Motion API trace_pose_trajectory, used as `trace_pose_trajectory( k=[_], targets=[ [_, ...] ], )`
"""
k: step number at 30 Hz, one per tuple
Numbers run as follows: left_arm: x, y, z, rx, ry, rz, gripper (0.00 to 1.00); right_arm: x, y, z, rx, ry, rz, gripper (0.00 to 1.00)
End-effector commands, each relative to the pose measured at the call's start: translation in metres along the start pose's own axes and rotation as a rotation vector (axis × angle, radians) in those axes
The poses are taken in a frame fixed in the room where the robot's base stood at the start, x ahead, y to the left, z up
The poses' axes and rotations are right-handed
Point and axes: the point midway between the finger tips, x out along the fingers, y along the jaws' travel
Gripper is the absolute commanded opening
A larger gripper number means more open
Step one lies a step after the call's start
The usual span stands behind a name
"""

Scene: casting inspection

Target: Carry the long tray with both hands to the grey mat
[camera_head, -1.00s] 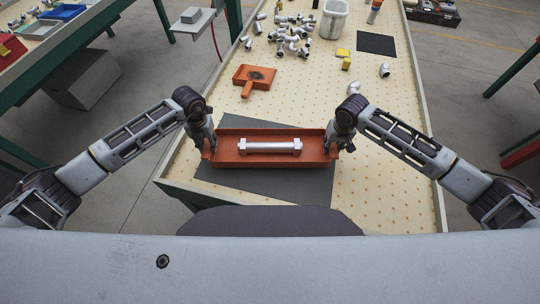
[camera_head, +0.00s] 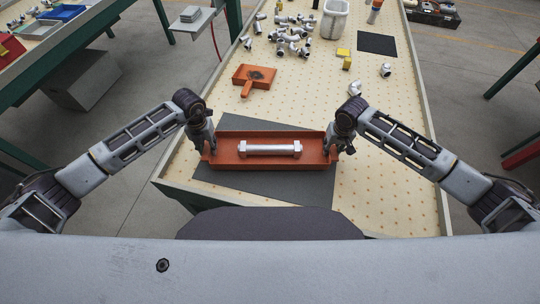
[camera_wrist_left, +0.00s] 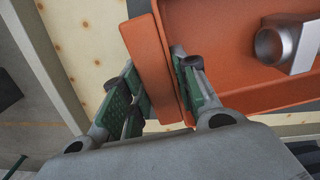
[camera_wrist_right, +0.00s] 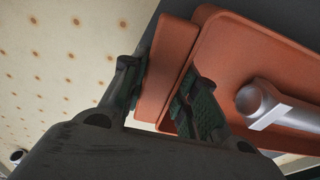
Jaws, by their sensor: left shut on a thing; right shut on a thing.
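The long orange tray (camera_head: 225,161) is over the grey mat (camera_head: 290,187) at the near end of the table, with a silver dumbbell-shaped casting (camera_head: 270,149) lying in it. I cannot tell whether the tray touches the mat. My left gripper (camera_head: 208,146) is shut on the tray's left end; in the left wrist view its fingers (camera_wrist_left: 165,92) sit either side of the end handle (camera_wrist_left: 152,60). My right gripper (camera_head: 336,147) is shut on the right end; in the right wrist view its fingers (camera_wrist_right: 158,95) straddle the other handle (camera_wrist_right: 165,65). The tray looks level.
An orange square dish with a handle (camera_head: 252,77) lies beyond the mat. Several silver pipe fittings (camera_head: 290,38), a white bin (camera_head: 334,20), yellow blocks (camera_head: 343,53) and a dark mat (camera_head: 376,43) are farther back. The pegboard tabletop right of the grey mat is clear.

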Motion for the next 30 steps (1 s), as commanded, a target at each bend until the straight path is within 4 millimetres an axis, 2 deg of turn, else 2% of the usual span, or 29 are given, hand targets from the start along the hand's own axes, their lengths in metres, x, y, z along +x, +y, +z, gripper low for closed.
trace_pose_trajectory(
  k=[18, 19, 21, 24, 30],
  targets=[
    [0.011, 0.003, 0.001, -0.003, -0.001, 0.006, 0.0, 0.011, 0.003, 0.0, 0.002, 0.001, 0.006, 0.0],
    [0.011, 0.003, 0.0, -0.003, 0.0, 0.006, 0.33, 0.011, 0.003, 0.001, 0.002, -0.001, 0.007, 0.33],
    [0.011, 0.003, 0.0, -0.003, 0.0, 0.005, 0.42, 0.011, 0.003, 0.001, 0.002, -0.001, 0.006, 0.42],
    [0.011, 0.002, 0.0, -0.002, 0.0, 0.004, 0.51, 0.011, 0.002, 0.001, 0.002, -0.001, 0.005, 0.51],
    [0.011, 0.001, 0.0, -0.001, 0.0, 0.002, 0.51, 0.011, 0.001, 0.001, 0.001, 0.0, 0.002, 0.51]
  ],
)
